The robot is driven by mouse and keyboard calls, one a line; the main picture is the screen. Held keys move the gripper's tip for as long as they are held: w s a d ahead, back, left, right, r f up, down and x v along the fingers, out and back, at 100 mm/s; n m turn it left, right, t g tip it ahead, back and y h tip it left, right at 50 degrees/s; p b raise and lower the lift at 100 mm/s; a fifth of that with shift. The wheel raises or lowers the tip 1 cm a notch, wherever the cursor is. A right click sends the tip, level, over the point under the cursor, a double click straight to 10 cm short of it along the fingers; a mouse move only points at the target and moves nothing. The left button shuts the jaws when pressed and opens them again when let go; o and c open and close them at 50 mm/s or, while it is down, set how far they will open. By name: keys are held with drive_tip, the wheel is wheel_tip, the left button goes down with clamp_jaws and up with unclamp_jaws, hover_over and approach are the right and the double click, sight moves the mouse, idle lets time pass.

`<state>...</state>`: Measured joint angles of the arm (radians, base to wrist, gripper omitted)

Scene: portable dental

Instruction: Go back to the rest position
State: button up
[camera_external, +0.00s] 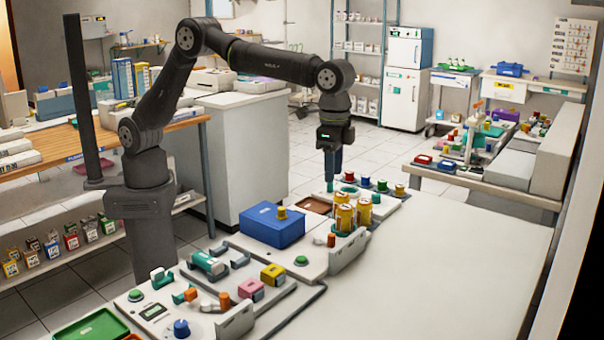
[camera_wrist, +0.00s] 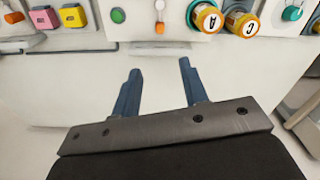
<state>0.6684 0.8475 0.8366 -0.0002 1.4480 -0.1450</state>
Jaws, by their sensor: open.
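My gripper (camera_external: 334,172) hangs from my bent, raised arm and points down over the far end of the white bench. In the wrist view its two blue fingers (camera_wrist: 158,78) are spread apart with nothing between them. A white surface lies beneath them. Yellow-orange cans (camera_external: 345,219) stand in a holder on the bench, nearer the camera than my gripper. No marker for the rest position is visible.
A blue box (camera_external: 272,226) with a yellow knob stands left of the cans. Coloured knobs (camera_external: 382,185) line the far bench end. Pink and yellow blocks (camera_external: 272,274) and a green tray (camera_external: 92,332) are nearer. The white tabletop (camera_external: 440,260) at right is clear.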

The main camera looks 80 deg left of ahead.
sight(331, 234)
wheel_tip(331, 234, down, 18)
drive_tip(key=shift+f, duration=0.1)
drive_tip(key=shift+w+a+r+n, duration=0.15)
drive_tip(key=shift+r+n, duration=0.15)
drive_tip(key=shift+n, duration=0.2)
drive_tip(key=shift+w+a+n, duration=0.15)
drive_tip(key=shift+a+n, duration=0.15)
drive_tip(key=shift+n, duration=0.55)
drive_tip(key=shift+w+a+n, duration=0.1)
drive_tip(key=shift+a+n, duration=0.15)
drive_tip(key=shift+n, duration=0.6)
wheel_tip(331, 234, up, 17)
drive_tip(key=d+m, duration=0.1)
drive_tip(key=m, duration=0.3)
drive_tip(key=f, duration=1.6)
drive_tip(key=shift+s+f, duration=0.4)
